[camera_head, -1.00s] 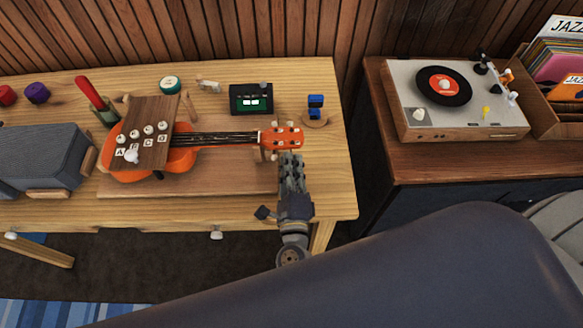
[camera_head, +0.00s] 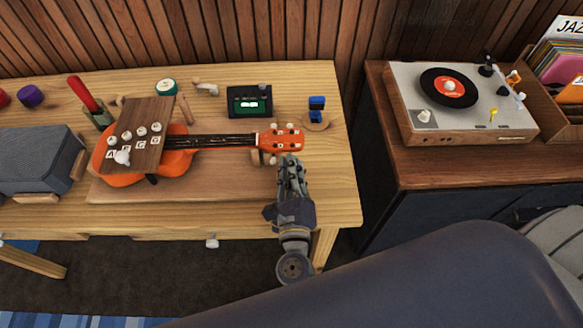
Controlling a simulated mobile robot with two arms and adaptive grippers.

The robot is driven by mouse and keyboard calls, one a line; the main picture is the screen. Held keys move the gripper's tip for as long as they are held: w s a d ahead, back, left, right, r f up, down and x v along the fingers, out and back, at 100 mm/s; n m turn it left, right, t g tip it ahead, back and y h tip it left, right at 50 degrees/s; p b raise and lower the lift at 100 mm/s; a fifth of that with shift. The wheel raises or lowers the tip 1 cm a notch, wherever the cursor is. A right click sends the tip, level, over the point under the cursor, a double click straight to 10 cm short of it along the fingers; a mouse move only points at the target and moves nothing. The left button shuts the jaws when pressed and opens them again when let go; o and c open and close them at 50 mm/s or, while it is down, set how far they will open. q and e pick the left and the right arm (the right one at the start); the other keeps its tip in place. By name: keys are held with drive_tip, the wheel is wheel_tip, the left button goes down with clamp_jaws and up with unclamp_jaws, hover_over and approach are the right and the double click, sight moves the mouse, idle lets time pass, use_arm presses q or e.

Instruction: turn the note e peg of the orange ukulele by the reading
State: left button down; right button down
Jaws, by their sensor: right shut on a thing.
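The orange ukulele (camera_head: 180,158) lies on a wooden stand on the table, its headstock (camera_head: 281,140) pointing right. White pegs line both edges of the headstock. A dark wooden board (camera_head: 134,136) with lettered tiles and round white knobs covers part of the body. A small tuner (camera_head: 250,102) with a lit green display stands behind the neck; its reading is too small to make out. My right gripper (camera_head: 289,160) is at the near edge of the headstock, shut on a peg there; the fingertips hide the peg. My left gripper is out of view.
A grey box (camera_head: 38,160) and a red-handled tool in a green holder (camera_head: 88,98) are at left. A record player (camera_head: 458,105) sits on a cabinet at right. The table's right end is clear.

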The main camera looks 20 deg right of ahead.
drive_tip(key=c, duration=1.7)
unclamp_jaws()
drive_tip(key=shift+s, duration=0.1)
drive_tip(key=shift+v, duration=3.95)
